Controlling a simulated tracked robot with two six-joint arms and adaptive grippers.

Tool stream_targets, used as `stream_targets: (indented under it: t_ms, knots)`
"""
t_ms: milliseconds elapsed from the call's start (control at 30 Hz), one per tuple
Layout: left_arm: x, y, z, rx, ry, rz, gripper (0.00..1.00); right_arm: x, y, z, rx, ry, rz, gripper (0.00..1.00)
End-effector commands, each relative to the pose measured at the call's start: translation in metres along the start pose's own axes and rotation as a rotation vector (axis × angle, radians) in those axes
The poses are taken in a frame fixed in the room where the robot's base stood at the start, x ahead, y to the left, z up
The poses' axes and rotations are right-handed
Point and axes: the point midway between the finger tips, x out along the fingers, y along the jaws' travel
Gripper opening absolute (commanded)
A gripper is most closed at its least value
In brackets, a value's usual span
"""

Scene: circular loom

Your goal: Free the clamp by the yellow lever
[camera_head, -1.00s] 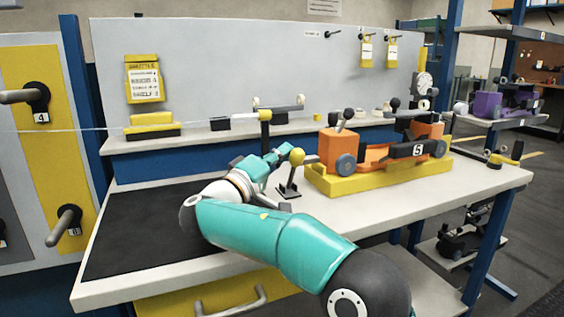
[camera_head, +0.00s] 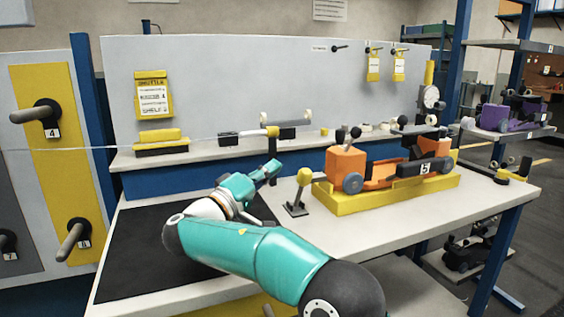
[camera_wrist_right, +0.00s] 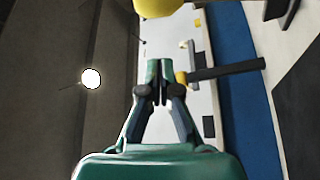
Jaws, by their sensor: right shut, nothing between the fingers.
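The yellow lever (camera_head: 304,177) stands on the bench with a round yellow knob on a dark stem and base, tilted slightly right. It is just left of the yellow clamp bed (camera_head: 345,200), which bears the orange shuttle (camera_head: 346,163). My right gripper (camera_head: 275,165) is shut and empty, above the bench left of the knob and apart from it. The wrist view shows its closed fingertips (camera_wrist_right: 158,66) and a yellow ball (camera_wrist_right: 158,7) beyond them at the top edge. My left gripper is not in view.
A dark upright post with a yellow tip (camera_head: 272,131) stands behind my right gripper, with a white thread running left from it. A black mat (camera_head: 130,240) covers the left of the bench. Bare bench (camera_head: 400,228) lies in front of the clamp bed.

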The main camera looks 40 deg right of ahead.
Motion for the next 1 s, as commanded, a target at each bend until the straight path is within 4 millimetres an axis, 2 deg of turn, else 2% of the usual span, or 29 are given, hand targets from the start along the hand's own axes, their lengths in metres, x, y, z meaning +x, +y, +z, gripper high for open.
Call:
stream_targets:
  t_ms: [33, 100, 333, 1000]
  knots:
    - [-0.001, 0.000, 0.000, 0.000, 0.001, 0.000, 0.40, -0.013, 0.000, -0.002, -0.001, 0.005, -0.002, 0.00]
    - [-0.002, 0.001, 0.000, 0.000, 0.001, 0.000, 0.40, -0.027, -0.001, -0.002, -0.002, 0.005, -0.003, 0.00]
    - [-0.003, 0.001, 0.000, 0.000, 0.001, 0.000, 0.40, -0.056, 0.000, -0.002, 0.000, 0.004, -0.002, 0.00]
    - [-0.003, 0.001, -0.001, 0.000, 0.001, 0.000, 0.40, -0.061, 0.000, -0.002, 0.000, 0.003, -0.002, 0.00]
